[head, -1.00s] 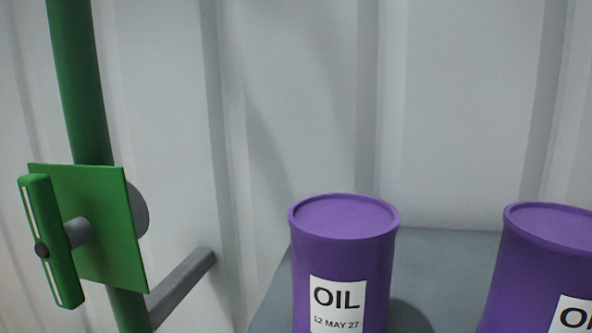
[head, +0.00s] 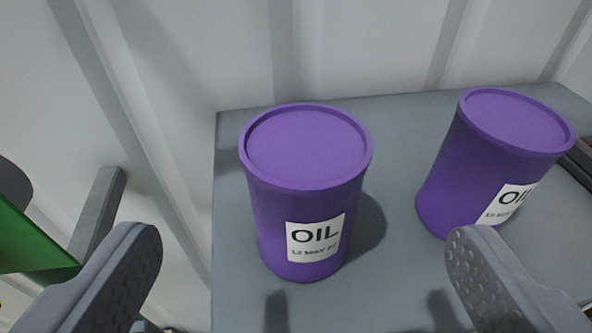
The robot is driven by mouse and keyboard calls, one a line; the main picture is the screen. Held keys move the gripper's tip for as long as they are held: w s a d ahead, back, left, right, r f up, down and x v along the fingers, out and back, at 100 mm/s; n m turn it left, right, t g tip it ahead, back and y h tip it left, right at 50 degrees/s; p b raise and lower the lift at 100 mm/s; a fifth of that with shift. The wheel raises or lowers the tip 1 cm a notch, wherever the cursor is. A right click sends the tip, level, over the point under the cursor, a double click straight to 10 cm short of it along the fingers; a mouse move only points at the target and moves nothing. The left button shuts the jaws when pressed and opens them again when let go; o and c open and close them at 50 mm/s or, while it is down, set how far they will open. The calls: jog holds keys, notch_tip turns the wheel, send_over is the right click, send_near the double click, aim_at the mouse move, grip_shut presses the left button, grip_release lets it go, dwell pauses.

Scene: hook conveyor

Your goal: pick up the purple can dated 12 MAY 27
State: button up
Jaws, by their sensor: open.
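A purple can (head: 297,205) stands upright on a grey table, left of the picture's middle to centre. Its white label reads OIL, with a small date line that looks like 12 MAY 27. My gripper (head: 305,270) is open, one grey finger at the lower left and one at the lower right. The can stands beyond the fingertips, between them in the picture, and neither finger appears to touch it. A second purple can (head: 480,165) stands to the right. Its OIL label is partly hidden by my right finger and its date cannot be read.
The grey table top (head: 400,115) has free room between and behind the cans. A pale ribbed wall (head: 370,45) rises behind. A green plate (head: 30,240) and a grey bar (head: 97,212) are at the left. A dark object (head: 580,160) is cut off at the right edge.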

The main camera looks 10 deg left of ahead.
aim_at(295, 192)
jog(key=p+x, duration=0.1)
jog(key=x, duration=0.5)
jog(key=shift+w+a+f+p, duration=0.2)
jog(key=shift+w+f+p, duration=0.1)
jog(key=shift+p, duration=0.1)
jog(key=shift+p+x, duration=1.05)
jog(key=shift+x, duration=0.9)
jog(key=shift+w+d, duration=0.15)
jog(key=shift+w, duration=0.4)
jog(key=shift+f, duration=0.1)
jog(key=c, duration=1.3)
